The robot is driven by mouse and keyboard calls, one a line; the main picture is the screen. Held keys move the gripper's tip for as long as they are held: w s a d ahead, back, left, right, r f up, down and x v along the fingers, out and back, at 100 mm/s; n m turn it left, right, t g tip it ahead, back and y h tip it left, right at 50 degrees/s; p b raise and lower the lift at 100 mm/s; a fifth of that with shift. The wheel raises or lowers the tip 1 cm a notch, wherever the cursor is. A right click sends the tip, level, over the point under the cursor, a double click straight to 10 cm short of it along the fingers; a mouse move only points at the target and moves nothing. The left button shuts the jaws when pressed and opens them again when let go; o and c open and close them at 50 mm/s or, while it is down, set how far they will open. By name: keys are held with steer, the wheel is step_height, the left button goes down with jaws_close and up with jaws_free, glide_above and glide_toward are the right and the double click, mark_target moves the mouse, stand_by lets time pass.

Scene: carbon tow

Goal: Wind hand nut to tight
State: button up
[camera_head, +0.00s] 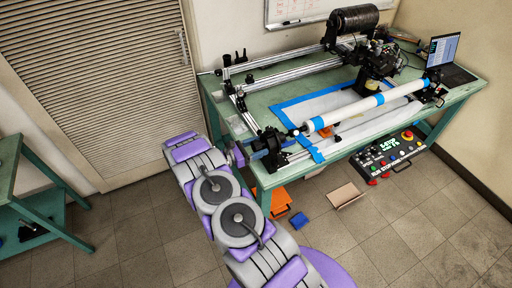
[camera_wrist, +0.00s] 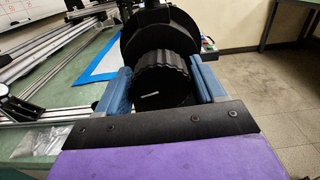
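The hand nut (camera_wrist: 163,82) is a black, ribbed round knob in front of a wider black flange (camera_wrist: 160,30) in the wrist view. My gripper (camera_wrist: 163,90) has one blue finger on each side of the nut, with no clear gap at either side, and looks shut on it. The fingertip contact is partly hidden. In the head view my gripper (camera_head: 237,155) is at the near left end of the winding machine, beside the black end hub (camera_head: 270,146). The nut itself is hard to make out there. A white mandrel with blue bands (camera_head: 350,112) runs from this hub.
The green workbench (camera_head: 262,100) carries aluminium rails, a black tow spool (camera_head: 355,18) and a laptop (camera_head: 447,55). A control panel (camera_head: 388,156) is at the front. An orange crate (camera_head: 279,203), blue bin (camera_head: 299,221) and cardboard box (camera_head: 345,195) are below. Open floor lies in front.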

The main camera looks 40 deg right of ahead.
steer(key=shift+c, duration=1.4)
steer(key=shift+a, duration=0.4)
steer(key=c, duration=0.5)
